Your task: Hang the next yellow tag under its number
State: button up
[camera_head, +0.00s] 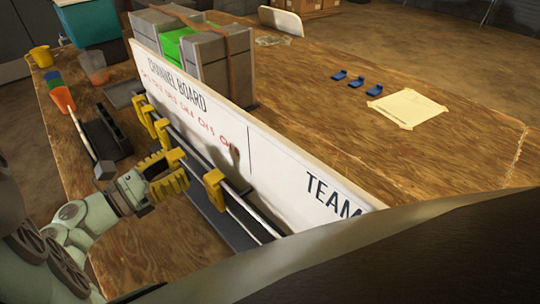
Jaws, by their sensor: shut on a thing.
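A white channel board (270,165) stands upright along the table, with "CHANNEL BOARD" and a row of red channel labels (185,105) at its left part and "TEAM" at its right. A metal rail (195,158) runs along its near face. Yellow tags hang at the rail: one at the far end (144,114), another beside it (160,131), and a separate yellow piece (214,190) nearer me. My gripper (173,169) has ribbed yellow fingers and is at the rail between these. It is shut on a yellow tag (176,156), which partly blends with the fingers.
Grey blocks with a green one (180,47) stand behind the board. Three blue clips (356,84) and a taped paper sheet (408,108) lie beyond it. A black holder (108,132), orange tool (62,98) and cup (94,68) are at left. A dark shape covers the lower right.

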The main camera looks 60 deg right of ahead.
jog(key=shift+s+d+f+b, duration=0.2)
jog(key=shift+d+b, duration=0.1)
jog(key=shift+d, duration=0.25)
jog(key=shift+s+d+f+b, duration=0.1)
jog(key=shift+d+f+b, duration=0.15)
jog(key=shift+d, duration=0.25)
jog(key=shift+s+d+f+b, duration=0.2)
jog(key=shift+d+b, duration=0.1)
jog(key=shift+d, duration=0.25)
jog(key=shift+w, duration=0.1)
jog(key=o, duration=1.3)
